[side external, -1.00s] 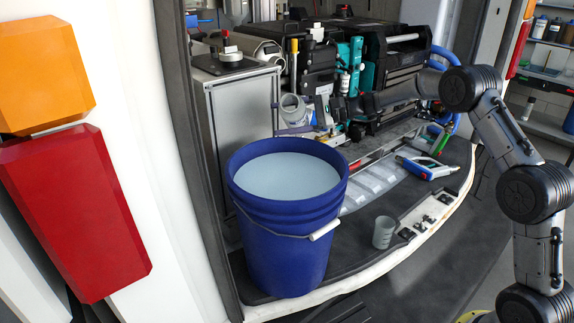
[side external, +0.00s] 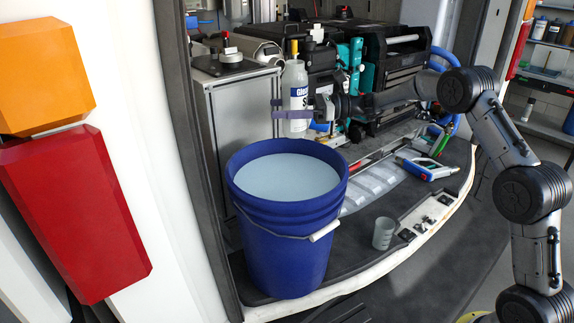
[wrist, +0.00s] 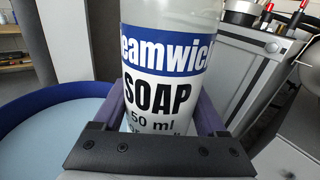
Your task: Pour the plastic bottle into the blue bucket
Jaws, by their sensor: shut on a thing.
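The plastic bottle (side external: 295,88) is clear-white with a blue and white label and a yellow tip; the label reads SOAP in the wrist view (wrist: 155,95). My gripper (side external: 282,109) is shut on it, purple fingers on either side of its body. The bottle stands about upright above the far rim of the blue bucket in the side view. The blue bucket (side external: 285,240) stands on the dark platform and holds pale liquid. Part of its rim shows at the left of the wrist view (wrist: 62,78). No liquid is seen leaving the bottle.
A grey cabinet (side external: 240,120) stands behind the bucket at left, black machinery (side external: 395,60) behind at right. A small grey cup (side external: 383,233) and a white-blue handheld tool (side external: 427,168) sit on the platform right of the bucket.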

